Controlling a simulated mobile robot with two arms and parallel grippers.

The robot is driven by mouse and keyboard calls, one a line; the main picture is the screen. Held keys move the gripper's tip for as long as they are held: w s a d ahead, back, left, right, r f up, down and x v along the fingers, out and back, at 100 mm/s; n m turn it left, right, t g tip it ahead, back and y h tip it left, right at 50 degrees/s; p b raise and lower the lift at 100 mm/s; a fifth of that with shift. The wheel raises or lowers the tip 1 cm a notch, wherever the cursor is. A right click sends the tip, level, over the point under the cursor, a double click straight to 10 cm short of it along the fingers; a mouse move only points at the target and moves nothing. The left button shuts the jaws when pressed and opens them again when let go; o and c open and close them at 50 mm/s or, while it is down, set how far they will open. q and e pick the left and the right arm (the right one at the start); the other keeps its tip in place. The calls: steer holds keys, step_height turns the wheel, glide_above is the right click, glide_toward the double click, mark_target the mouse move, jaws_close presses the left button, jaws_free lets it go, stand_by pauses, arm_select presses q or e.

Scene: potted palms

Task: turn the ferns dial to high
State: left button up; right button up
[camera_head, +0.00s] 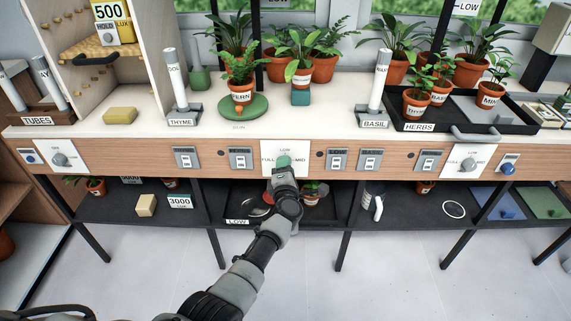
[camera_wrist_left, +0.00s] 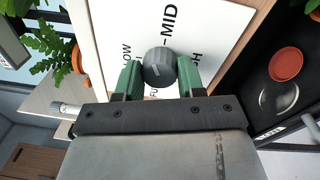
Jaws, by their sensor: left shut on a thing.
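A white dial plate (camera_head: 298,154) is on the front of the wooden bench, below and right of the fern pot (camera_head: 242,93). My left gripper (camera_head: 283,163) reaches up to it and covers its knob in the head view. In the left wrist view, the round grey dial knob (camera_wrist_left: 158,68) sits between the green fingertips, which are shut on its sides. MID shows on the plate (camera_wrist_left: 122,22), with other lettering partly covered. The knob's light mark is small, and I cannot tell which setting it points to. My right gripper is not in view.
Similar dials are at the left (camera_head: 60,160) and right (camera_head: 468,163) of the bench front, with several switches between. A black shelf (camera_head: 330,208) runs below. The herbs tray (camera_head: 440,127) stands on the bench top at right. The floor in front is clear.

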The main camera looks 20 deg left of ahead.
arm_select(q)
steer(key=m+h+p, duration=0.1)
steer(key=m+p, duration=0.6)
steer(key=m, duration=1.6)
steer(key=shift+a+f+m, duration=0.1)
steer(key=shift+m, duration=0.3)
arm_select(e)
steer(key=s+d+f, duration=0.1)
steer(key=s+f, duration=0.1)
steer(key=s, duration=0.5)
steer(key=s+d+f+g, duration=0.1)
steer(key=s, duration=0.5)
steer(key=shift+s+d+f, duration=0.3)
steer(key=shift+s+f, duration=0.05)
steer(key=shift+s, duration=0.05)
arm_select(q)
steer(key=shift+s, duration=0.1)
steer(key=o, duration=0.9)
